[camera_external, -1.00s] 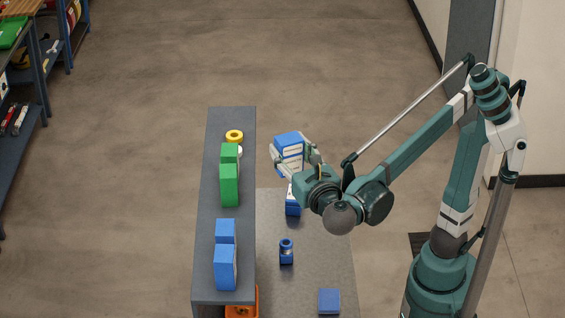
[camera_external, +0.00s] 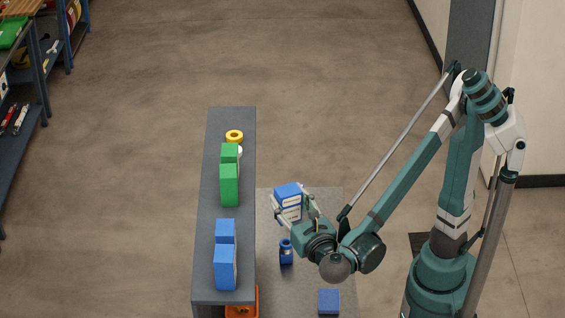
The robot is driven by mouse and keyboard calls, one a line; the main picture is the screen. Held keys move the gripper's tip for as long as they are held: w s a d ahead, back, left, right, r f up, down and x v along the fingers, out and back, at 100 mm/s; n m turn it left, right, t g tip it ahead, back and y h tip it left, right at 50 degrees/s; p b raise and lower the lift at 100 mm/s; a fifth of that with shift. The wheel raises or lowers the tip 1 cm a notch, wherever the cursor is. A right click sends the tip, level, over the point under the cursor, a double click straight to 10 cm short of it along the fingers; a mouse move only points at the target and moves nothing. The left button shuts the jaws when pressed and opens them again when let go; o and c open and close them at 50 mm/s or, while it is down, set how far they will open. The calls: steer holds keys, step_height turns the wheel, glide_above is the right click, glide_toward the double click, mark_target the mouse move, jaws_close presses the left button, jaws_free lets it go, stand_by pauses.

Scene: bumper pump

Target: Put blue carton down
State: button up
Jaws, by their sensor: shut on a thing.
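My gripper (camera_external: 294,209) is shut on a blue carton with white labelled sides (camera_external: 286,190). The carton is to the right of the long grey bench, over the low grey surface (camera_external: 320,205). The fingers cover part of its sides. Its underside is hidden, so I cannot tell whether it touches anything below.
The bench (camera_external: 210,185) carries blue boxes (camera_external: 224,267), green boxes (camera_external: 229,186) and a yellow ring (camera_external: 234,135). A small blue cylinder (camera_external: 286,252) and a blue box (camera_external: 329,300) stand on the low surface. An orange bin (camera_external: 241,311) is at the bench's front end.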

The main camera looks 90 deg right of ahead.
step_height(320, 180, down, 24)
steer(key=shift+f, duration=0.25)
stand_by(0.3)
stand_by(0.4)
step_height(320, 180, down, 6)
steer(key=b, duration=0.2)
steer(key=shift+f, duration=0.2)
stand_by(0.3)
steer(key=shift+f+b, duration=0.6)
steer(key=shift+f, duration=1.2)
steer(key=shift+f, duration=0.1)
steer(key=o, duration=1)
steer(key=shift+a, duration=0.1)
